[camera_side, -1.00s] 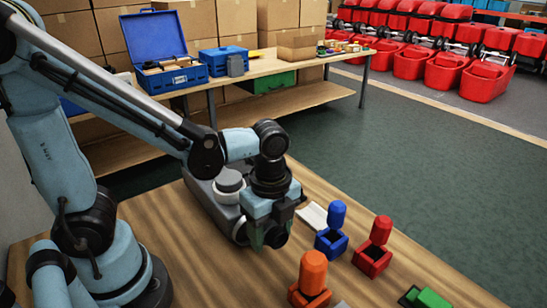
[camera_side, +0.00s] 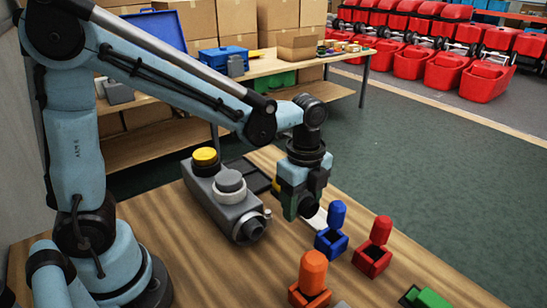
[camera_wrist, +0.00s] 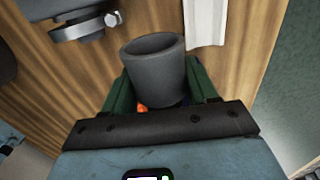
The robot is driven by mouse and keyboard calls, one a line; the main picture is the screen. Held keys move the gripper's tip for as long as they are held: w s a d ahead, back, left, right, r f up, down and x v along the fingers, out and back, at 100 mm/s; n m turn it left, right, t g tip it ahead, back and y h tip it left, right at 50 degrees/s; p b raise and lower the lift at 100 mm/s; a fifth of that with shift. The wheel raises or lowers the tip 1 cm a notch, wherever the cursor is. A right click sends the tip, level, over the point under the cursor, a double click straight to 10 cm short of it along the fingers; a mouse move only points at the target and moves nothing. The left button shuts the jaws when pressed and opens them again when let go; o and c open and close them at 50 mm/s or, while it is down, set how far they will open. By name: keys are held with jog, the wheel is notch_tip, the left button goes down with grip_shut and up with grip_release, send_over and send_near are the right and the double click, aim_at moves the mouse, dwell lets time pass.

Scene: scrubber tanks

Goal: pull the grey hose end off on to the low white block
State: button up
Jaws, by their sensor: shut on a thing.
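The grey hose end (camera_wrist: 153,68) is a short open cuff between my gripper's green fingers (camera_wrist: 162,92) in the wrist view. In the side view my gripper (camera_side: 299,207) is shut on it, apart from the grey tank (camera_side: 220,196) and to its right. The tank's round outlet (camera_side: 251,228) is bare, with a metal clamp (camera_wrist: 85,27) near it. The low white block (camera_side: 319,219) lies just right of my gripper, partly hidden; in the wrist view it is the white strip (camera_wrist: 205,22) beyond the cuff.
The tank has a yellow cap (camera_side: 205,156) and a grey cap (camera_side: 229,181). A blue holder (camera_side: 331,243), a red holder (camera_side: 372,261) and an orange piece (camera_side: 312,272) stand to the right and front. A green piece (camera_side: 431,299) lies at the front edge.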

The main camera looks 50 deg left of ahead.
send_over(317, 218)
jog(key=shift+s+f, duration=0.1)
jog(key=shift+f, duration=3.5)
jog(key=shift+f, duration=0.25)
jog(key=o, duration=1.2)
jog(key=shift+o, duration=0.7)
notch_tip(317, 218, up, 12)
jog(key=shift+r, duration=0.25)
jog(key=s+a+n+t, duration=0.2)
jog(key=s+n, duration=0.4)
jog(key=n, duration=0.3)
jog(key=s+a+r+n+t, duration=0.1)
jog(key=s+a+n+t, duration=0.2)
jog(key=s+n+t, duration=0.2)
jog(key=s+n, duration=0.2)
jog(key=n, duration=0.2)
